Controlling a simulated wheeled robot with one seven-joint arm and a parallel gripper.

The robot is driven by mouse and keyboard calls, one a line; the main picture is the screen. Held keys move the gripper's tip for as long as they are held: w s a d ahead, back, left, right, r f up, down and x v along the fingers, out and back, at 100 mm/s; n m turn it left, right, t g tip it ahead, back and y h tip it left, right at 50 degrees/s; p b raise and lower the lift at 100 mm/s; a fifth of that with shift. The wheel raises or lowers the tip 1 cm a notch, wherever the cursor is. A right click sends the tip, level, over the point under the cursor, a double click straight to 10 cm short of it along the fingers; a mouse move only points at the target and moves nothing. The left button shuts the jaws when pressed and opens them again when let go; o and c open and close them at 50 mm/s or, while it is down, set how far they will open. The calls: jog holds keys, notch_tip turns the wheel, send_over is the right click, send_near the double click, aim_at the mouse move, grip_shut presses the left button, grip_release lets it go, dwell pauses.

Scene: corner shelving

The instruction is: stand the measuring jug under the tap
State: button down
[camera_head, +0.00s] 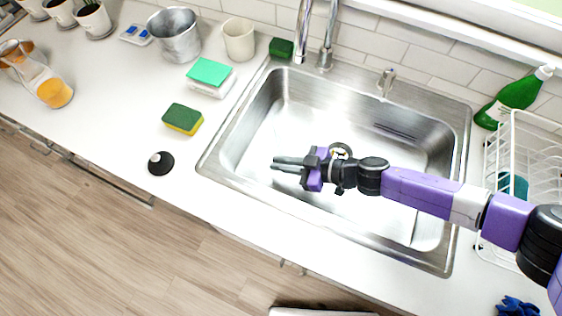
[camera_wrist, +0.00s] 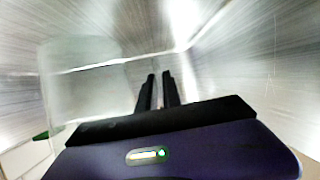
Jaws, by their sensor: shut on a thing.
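My gripper (camera_head: 274,165) is over the steel sink basin (camera_head: 290,110), with its fingers pointing left. In the wrist view the two dark fingers (camera_wrist: 158,85) are close together with a thin gap. A pale, see-through vessel, which I take to be the measuring jug (camera_wrist: 82,90), stands close on the left of the fingers. My gripper is shut on it, though the exact grip is not clear. I cannot make out the jug against the bright basin in the head view. The chrome tap (camera_head: 303,30) rises at the sink's back edge.
A dish rack (camera_head: 530,150) and green bottle (camera_head: 515,98) stand right of the sink. A dark green block (camera_head: 281,48), cream cup (camera_head: 239,40), metal bucket (camera_head: 174,36), sponge (camera_head: 183,118) and glass vessel with orange contents (camera_head: 50,88) are left. The front-left counter is mostly clear.

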jog(key=shift+f, duration=0.1)
jog(key=c, duration=1.5)
grip_release()
jog(key=shift+d+r, duration=0.2)
jog(key=shift+r, duration=0.05)
jog(key=shift+b+v, duration=0.7)
jog(key=shift+v, duration=5.1)
jog(key=shift+s, duration=0.1)
